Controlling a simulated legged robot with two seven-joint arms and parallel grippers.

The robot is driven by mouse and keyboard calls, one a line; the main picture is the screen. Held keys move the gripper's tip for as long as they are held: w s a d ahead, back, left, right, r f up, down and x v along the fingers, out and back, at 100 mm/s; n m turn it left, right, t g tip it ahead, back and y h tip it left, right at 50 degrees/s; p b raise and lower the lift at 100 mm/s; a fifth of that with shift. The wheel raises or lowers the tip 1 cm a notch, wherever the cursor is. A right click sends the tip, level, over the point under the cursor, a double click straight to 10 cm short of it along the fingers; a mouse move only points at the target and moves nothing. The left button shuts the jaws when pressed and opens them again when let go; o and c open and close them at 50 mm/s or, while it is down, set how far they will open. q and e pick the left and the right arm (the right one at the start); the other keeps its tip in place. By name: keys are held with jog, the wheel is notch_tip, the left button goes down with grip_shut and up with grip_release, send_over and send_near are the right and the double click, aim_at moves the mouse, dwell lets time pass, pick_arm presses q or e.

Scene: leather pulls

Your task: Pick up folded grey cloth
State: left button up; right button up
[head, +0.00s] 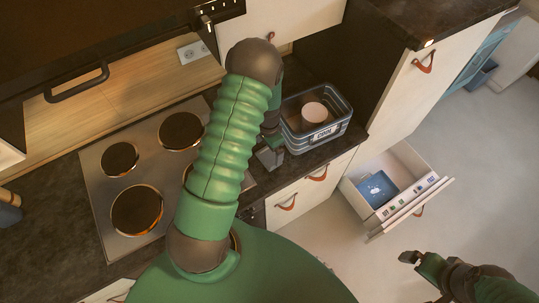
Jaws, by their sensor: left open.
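I cannot make out the folded grey cloth for certain in the head view. My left arm reaches up over the stove and bends down to the counter. My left gripper (269,156) is open, low over the dark counter just left of a grey metal bin, partly hidden by my own arm. A small grey patch at its fingertips may be part of the gripper or cloth; I cannot tell which. My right gripper (409,257) is at the lower right, over the floor in front of the open drawer, and its jaws are unclear.
The grey bin (338,130) on the counter holds a round pale item (314,112). A stove (97,190) with several burners lies to the left, beside a wooden board (130,95). An open drawer (408,211) holds a blue item (378,188).

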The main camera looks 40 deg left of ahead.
aim_at(269, 154)
pick_arm(q)
jog(key=f, duration=0.1)
jog(key=f+p, duration=0.1)
jog(key=f, duration=0.1)
jog(key=shift+w+a+f, duration=0.25)
jog(key=shift+f, duration=0.35)
jog(key=shift+w, duration=0.1)
jog(key=shift+c, duration=0.4)
jog(key=shift+d+r, duration=0.15)
jog(key=shift+d, duration=0.05)
jog(key=c, duration=1.1)
jog(key=shift+a, duration=0.1)
pick_arm(e)
jog(key=shift+a+r, duration=0.2)
jog(key=shift+r, duration=0.75)
pick_arm(q)
jog(key=shift+a, duration=0.1)
pick_arm(e)
jog(key=shift+a+f, duration=0.1)
